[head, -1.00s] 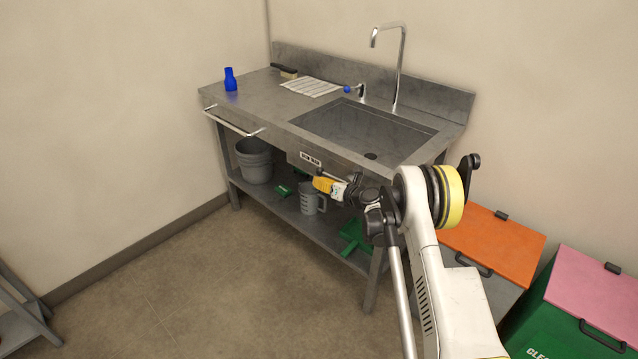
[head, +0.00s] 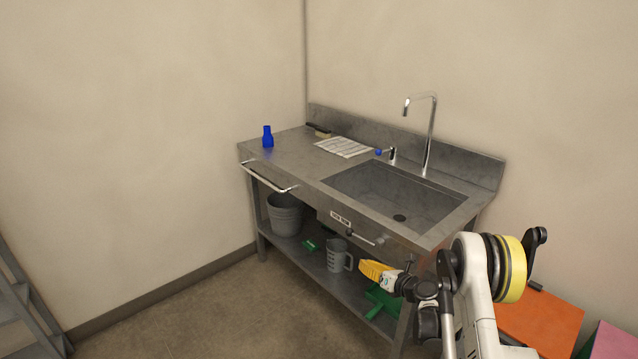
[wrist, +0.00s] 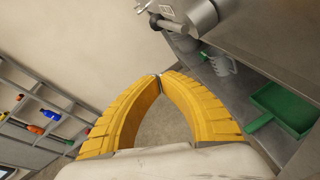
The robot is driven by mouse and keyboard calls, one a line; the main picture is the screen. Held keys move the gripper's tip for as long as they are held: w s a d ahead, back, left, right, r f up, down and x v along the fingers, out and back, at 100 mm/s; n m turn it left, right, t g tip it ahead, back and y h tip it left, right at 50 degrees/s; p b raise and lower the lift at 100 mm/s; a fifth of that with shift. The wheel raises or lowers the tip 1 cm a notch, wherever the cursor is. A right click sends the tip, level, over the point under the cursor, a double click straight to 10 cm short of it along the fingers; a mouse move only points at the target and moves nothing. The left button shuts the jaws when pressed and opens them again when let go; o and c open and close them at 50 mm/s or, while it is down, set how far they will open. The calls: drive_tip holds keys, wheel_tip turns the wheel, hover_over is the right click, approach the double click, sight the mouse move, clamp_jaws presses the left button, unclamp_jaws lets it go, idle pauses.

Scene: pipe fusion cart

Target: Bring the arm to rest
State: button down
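My arm reaches up from the lower right of the head view, with its elbow by the right end of the sink bench (head: 290,160). My gripper (head: 364,266) has yellow fingers and points left, below the sink front, at about the height of the lower shelf's items. In the wrist view the two yellow fingers (wrist: 160,77) curve together and their tips meet. Nothing shows between them. The wrist view looks past them to bare floor and wall.
A labelled lever (head: 362,237) sticks out of the sink front near my gripper. A grey bucket (head: 285,214), measuring jug (head: 336,255) and green dustpan (head: 381,302) sit on the lower shelf. An orange-lidded bin (head: 540,318) stands right.

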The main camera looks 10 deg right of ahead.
drive_tip(key=s+a+r+n+g+h, duration=0.1)
drive_tip(key=s+a+r+n, duration=0.1)
drive_tip(key=s+r+n, duration=0.45)
drive_tip(key=s+a+r+n+g+h, duration=0.15)
drive_tip(key=r+n, duration=0.25)
drive_tip(key=r, duration=0.5)
drive_tip(key=s+a+r+n+g, duration=0.1)
drive_tip(key=s+a+r+n, duration=0.25)
drive_tip(key=r+n, duration=0.35)
drive_tip(key=s+d+r+n+g+h, duration=0.1)
drive_tip(key=s+n, duration=0.7)
drive_tip(key=s, duration=0.8)
drive_tip(key=s+d+r+n+g+h, duration=0.1)
drive_tip(key=s+r+n+h, duration=0.2)
drive_tip(key=s+n, duration=0.6)
drive_tip(key=s+h, duration=0.1)
drive_tip(key=s, duration=0.6)
drive_tip(key=shift+s+d, duration=0.15)
drive_tip(key=shift+d, duration=0.1)
